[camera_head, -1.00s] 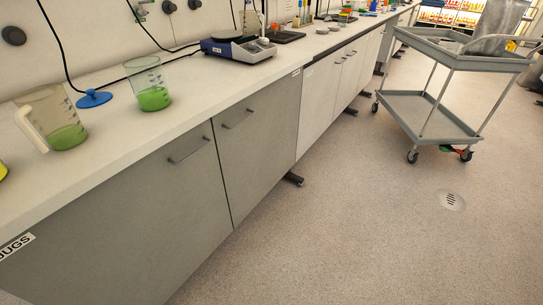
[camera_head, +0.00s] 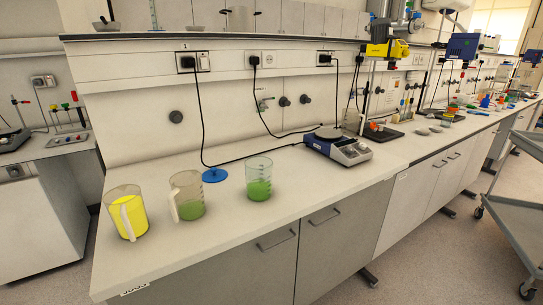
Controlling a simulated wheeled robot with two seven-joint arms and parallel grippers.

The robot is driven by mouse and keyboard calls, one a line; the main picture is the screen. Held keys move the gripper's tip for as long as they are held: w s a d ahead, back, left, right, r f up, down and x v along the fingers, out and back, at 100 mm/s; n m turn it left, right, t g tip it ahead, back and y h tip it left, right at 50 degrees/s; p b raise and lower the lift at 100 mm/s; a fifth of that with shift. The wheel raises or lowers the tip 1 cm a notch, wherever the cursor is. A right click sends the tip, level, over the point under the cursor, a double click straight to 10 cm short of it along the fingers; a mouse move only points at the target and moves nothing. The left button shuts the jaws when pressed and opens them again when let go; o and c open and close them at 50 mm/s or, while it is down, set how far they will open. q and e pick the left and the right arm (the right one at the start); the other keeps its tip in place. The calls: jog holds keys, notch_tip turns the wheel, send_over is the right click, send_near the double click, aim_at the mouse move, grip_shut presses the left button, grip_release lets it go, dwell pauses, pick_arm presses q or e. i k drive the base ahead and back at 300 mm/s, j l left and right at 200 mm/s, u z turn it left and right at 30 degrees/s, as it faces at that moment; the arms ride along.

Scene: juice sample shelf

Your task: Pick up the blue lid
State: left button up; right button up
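The blue lid (camera_head: 214,175) is a flat round disc with a small raised knob. It lies on the white bench top, behind and between two clear containers with green liquid. The container without a visible handle (camera_head: 258,188) stands to its right. The jug with a handle (camera_head: 189,206) stands in front of it, to its left. A black cable hangs down the wall and passes just behind the lid. Neither of my grippers is in view.
A jug of yellow liquid (camera_head: 128,216) stands at the bench's left end. A hotplate device (camera_head: 337,146) stands right of the lid. The bench top (camera_head: 215,235) is clear in front of the jugs. A grey trolley (camera_head: 515,205) stands on the floor at right.

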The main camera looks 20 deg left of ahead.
aim_at(215, 175)
jog(key=u, duration=1.15)
